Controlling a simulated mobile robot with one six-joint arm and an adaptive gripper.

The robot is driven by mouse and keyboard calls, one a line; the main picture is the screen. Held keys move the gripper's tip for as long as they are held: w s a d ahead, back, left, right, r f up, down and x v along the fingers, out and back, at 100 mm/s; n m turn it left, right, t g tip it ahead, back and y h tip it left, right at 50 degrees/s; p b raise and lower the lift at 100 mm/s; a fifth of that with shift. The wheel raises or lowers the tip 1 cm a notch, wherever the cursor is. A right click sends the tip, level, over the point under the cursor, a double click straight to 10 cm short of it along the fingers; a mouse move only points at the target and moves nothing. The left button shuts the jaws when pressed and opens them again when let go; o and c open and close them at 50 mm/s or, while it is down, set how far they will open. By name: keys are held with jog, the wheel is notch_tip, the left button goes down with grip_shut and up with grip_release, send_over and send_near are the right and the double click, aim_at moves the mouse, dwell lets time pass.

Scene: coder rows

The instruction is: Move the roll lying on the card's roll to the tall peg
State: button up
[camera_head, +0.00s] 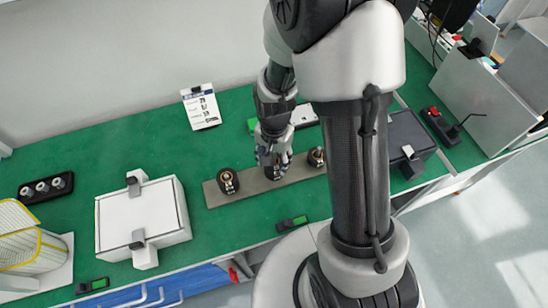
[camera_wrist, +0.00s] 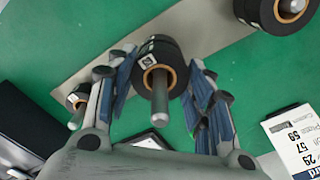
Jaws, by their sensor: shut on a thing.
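A grey board (camera_head: 249,183) carries pegs with black rolls. My gripper (camera_head: 271,158) is over the middle peg. In the wrist view its fingers (camera_wrist: 160,66) are shut on a black roll (camera_wrist: 149,54) with a tan core. A grey peg (camera_wrist: 159,100) passes through this roll's bore and sticks out towards the camera. Another black roll seems to lie behind it. A black stack (camera_head: 228,181) stands at the board's left end, at upper right in the wrist view (camera_wrist: 266,14). Another roll (camera_head: 316,157) sits on the right peg. The white card (camera_head: 201,107) lies behind the board, partly seen in the wrist view (camera_wrist: 296,142).
A white box (camera_head: 143,219) stands left of the board, and a black tray with round parts (camera_head: 46,187) lies farther left. A dark box (camera_head: 408,138) stands at right. A small dark green device (camera_head: 292,223) lies before the board. Green table is free between board and card.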

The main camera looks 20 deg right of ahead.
jog(key=shift+f+b, duration=0.35)
jog(key=shift+f, duration=0.1)
jog(key=o, duration=1.1)
jog(key=shift+r, duration=0.1)
notch_tip(320, 180, up, 12)
jog(key=shift+f, duration=0.1)
